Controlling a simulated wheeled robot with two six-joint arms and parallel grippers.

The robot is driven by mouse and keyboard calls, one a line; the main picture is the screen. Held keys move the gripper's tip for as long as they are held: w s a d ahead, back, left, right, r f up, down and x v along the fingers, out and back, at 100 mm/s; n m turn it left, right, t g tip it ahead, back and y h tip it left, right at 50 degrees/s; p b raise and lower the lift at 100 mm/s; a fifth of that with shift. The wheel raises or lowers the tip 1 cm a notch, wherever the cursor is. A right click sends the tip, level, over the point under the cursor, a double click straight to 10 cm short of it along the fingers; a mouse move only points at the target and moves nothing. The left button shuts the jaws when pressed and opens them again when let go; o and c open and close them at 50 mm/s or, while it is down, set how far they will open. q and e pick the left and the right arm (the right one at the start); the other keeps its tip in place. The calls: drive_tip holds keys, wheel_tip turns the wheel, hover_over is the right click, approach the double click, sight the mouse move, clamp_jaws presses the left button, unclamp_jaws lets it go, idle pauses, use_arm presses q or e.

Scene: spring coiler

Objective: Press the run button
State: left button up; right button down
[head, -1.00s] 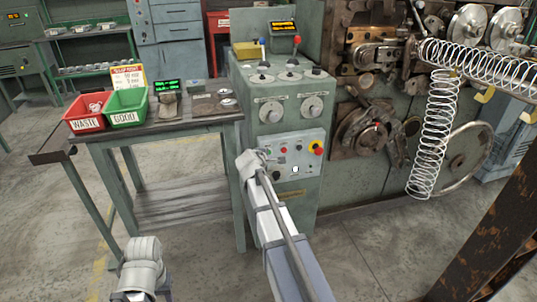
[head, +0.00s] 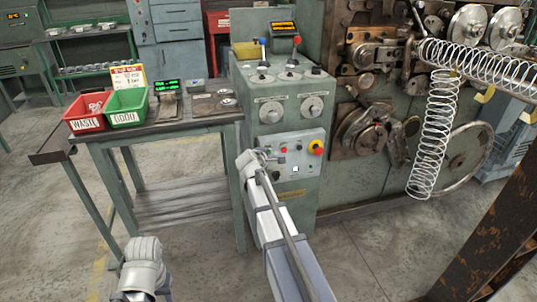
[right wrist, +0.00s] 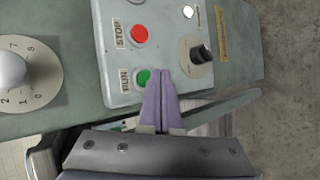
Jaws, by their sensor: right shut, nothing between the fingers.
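The green run button (right wrist: 142,77), labelled RUN, sits on the pale control panel (right wrist: 165,18) in the right wrist view. My right gripper (right wrist: 161,74) is shut and empty. Its purple fingertips appear right beside the green button and cover part of its edge; I cannot tell whether they touch it. In the head view the right gripper (head: 273,158) is at the left part of the panel (head: 302,144) on the front of the green cabinet, and the green button cannot be made out there. My left arm shows at the bottom left, but its gripper does not.
A red stop button (right wrist: 139,35) and a black selector knob (right wrist: 199,52) are close by on the panel. A red-on-yellow button (head: 316,148) is at its right. A table (head: 150,128) with red and green bins stands left; the coiler with hanging springs (head: 432,130) stands right.

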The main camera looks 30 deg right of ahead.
drive_tip(key=shift+w, duration=0.1)
idle(0.5)
drive_tip(key=shift+w+d, duration=0.1)
drive_tip(key=shift+w, duration=0.2)
drive_tip(key=shift+w+d, duration=0.1)
drive_tip(key=shift+w, duration=0.3)
idle(0.6)
idle(0.4)
drive_tip(key=shift+s+a, duration=0.2)
drive_tip(key=shift+s, duration=0.6)
drive_tip(key=shift+s, duration=0.1)
drive_tip(key=s, duration=0.2)
drive_tip(key=s+a, duration=0.1)
drive_tip(key=s, duration=0.1)
drive_tip(key=shift+s+a, duration=0.1)
drive_tip(key=shift+s, duration=0.2)
idle(0.5)
